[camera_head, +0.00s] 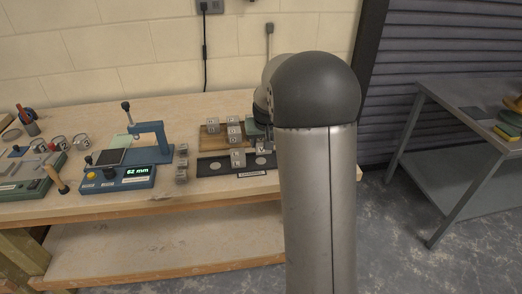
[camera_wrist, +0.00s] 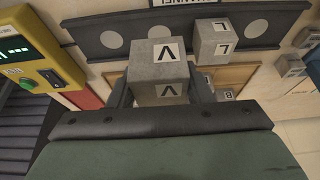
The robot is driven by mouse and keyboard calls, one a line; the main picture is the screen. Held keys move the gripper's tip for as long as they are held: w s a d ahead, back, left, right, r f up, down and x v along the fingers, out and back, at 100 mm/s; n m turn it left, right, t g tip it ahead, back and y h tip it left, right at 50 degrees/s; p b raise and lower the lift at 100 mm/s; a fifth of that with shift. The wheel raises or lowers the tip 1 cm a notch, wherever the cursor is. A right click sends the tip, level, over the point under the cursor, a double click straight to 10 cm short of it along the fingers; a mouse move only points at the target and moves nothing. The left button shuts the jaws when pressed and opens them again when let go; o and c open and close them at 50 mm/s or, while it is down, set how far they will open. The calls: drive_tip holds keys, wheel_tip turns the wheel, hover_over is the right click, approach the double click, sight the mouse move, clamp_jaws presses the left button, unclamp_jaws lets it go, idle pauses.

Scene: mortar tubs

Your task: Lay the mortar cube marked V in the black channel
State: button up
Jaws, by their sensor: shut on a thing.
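The grey mortar cube marked V (camera_wrist: 158,72) is between the two fingers of my gripper (camera_wrist: 161,92), which is shut on it. Its letter appears upside down in the wrist view. In the head view the held cube (camera_head: 262,145) shows just left of my arm, near the right part of the black channel (camera_head: 203,170). The channel (camera_wrist: 85,42) also crosses the top of the wrist view, with pale round spots along it. The held cube overlaps its edge in that view; I cannot tell the gap beneath. Another cube (camera_wrist: 222,40), apparently marked L, stands at the channel.
A wooden board (camera_head: 213,139) with several cubes lies behind the channel. More cubes (camera_head: 181,163) stand in a row to its left. A blue gauge (camera_head: 118,178) reads 62 mm. A yellow unit with a display (camera_wrist: 28,55) is at the wrist view's left.

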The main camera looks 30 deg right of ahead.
hover_over(260, 158)
drive_tip(key=s, duration=0.2)
drive_tip(key=f, duration=0.4)
drive_tip(key=shift+w+a+f+p, duration=0.2)
drive_tip(key=shift+f+p, duration=0.1)
drive_tip(key=shift+p, duration=0.05)
drive_tip(key=shift+w+f, duration=0.1)
drive_tip(key=shift+f, duration=1.5)
drive_tip(key=shift+f, duration=0.2)
drive_tip(key=o, duration=1.2)
drive_tip(key=shift+c, duration=0.2)
